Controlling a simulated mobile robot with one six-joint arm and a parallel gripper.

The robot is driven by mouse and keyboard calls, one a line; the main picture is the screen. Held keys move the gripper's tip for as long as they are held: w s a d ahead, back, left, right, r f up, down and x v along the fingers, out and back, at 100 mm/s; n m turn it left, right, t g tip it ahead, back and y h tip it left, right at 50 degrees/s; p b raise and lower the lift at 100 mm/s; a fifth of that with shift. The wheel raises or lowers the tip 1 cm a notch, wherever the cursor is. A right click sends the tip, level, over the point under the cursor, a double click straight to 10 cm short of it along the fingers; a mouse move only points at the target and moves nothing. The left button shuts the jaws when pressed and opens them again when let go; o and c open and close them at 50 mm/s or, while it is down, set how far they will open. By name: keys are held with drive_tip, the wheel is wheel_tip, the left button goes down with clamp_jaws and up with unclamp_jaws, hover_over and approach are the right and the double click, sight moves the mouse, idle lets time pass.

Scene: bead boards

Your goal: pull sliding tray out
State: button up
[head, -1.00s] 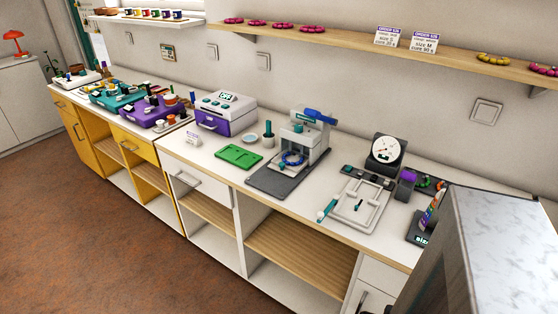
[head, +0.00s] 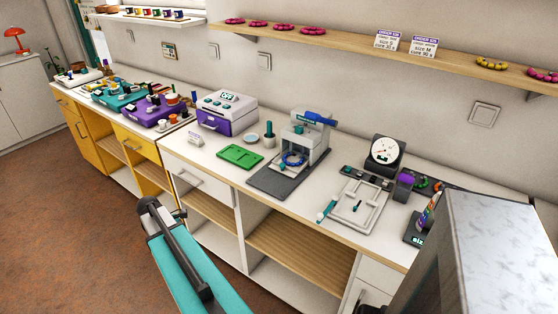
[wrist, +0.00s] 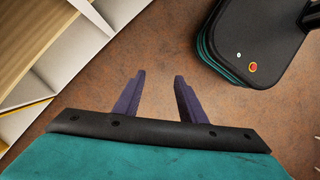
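A purple and white box (head: 226,112) stands on the counter near the wall, with a lit display and a handle on its purple front. The front looks closed. A grey and white press (head: 305,135) stands right of it, with a blue ring on its base above a dark mat (head: 284,178). Which of them holds the sliding tray is not clear. My gripper (wrist: 159,76) is open and empty in the wrist view, its two purple fingers apart above the brown floor. It is away from the counter things.
A green board (head: 240,155) and a white frame tray (head: 357,205) lie on the counter. A dial scale (head: 385,157) stands behind the frame. Open shelves (head: 297,253) are below. The floor (head: 75,235) at left is clear.

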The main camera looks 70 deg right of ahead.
drive_tip(key=s+d+r, duration=0.1)
drive_tip(key=d+r, duration=0.8)
drive_tip(key=d, duration=0.1)
drive_tip(key=n+h+p, duration=0.1)
drive_tip(key=p, duration=0.2)
approach(282, 164)
drive_tip(key=w+a+v, duration=0.1)
drive_tip(key=v, duration=0.5)
drive_tip(key=shift+s+d+f, duration=0.15)
drive_tip(key=shift+d, duration=0.05)
drive_tip(key=shift+f, duration=0.1)
drive_tip(key=shift+g+h, duration=0.3)
drive_tip(key=shift+p+x, duration=1.2)
drive_tip(key=shift+x, duration=5.6)
clamp_jaws()
